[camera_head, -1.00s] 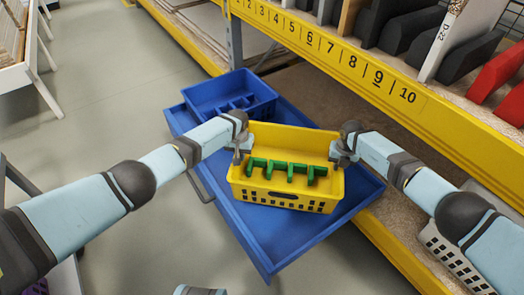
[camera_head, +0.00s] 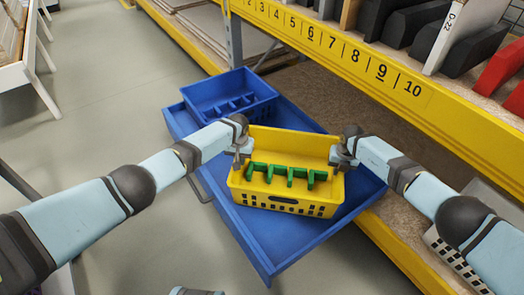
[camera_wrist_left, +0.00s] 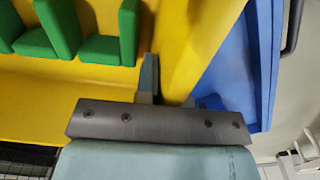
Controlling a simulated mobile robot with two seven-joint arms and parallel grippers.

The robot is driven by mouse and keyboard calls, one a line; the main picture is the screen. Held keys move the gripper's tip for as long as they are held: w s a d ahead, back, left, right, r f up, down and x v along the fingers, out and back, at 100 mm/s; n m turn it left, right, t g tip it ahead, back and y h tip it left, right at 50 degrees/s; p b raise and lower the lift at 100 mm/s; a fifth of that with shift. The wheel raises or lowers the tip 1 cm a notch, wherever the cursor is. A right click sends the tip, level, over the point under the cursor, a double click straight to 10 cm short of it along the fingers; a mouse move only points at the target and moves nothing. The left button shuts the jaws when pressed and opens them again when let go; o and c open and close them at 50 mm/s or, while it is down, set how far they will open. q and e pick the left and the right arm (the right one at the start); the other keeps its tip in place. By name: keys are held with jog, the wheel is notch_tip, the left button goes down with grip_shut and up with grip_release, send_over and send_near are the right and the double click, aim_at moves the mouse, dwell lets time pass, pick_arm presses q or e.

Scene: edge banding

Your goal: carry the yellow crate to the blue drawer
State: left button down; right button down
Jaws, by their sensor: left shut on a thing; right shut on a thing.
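The yellow crate (camera_head: 290,205) with a green insert (camera_head: 288,173) is over the blue drawer (camera_head: 262,248) in the head view. My left gripper (camera_head: 240,160) is shut on the crate's left end wall. My right gripper (camera_head: 343,160) is shut on its right end wall. The left wrist view shows the crate's yellow wall (camera_wrist_left: 205,35) between the left fingers, with the blue drawer (camera_wrist_left: 232,75) beside it. Whether the crate's bottom touches the drawer floor cannot be told.
A blue crate (camera_head: 228,95) stands in the far part of the drawer. The shelf's yellow numbered rail (camera_head: 350,57) runs along the right, with black and red items above. A white crate (camera_head: 455,260) lies lower right. Floor is open to the left.

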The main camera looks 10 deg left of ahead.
pick_arm(q)
jog(key=shift+a+f+b, duration=0.2)
jog(key=shift+f+b, duration=0.3)
jog(key=shift+f, duration=0.3)
pick_arm(e)
jog(key=shift+w+d+f, duration=0.1)
jog(key=shift+f, duration=0.55)
pick_arm(q)
jog(key=c, duration=1.6)
grip_release()
pick_arm(e)
jog(key=c, duration=1.7)
grip_release()
pick_arm(q)
jog(key=o, duration=0.3)
pick_arm(e)
jog(key=o, duration=0.4)
pick_arm(q)
jog(key=shift+o, duration=0.4)
jog(key=shift+d+r, duration=0.1)
pick_arm(e)
jog(key=shift+o, duration=0.2)
pick_arm(q)
jog(key=shift+r, duration=0.1)
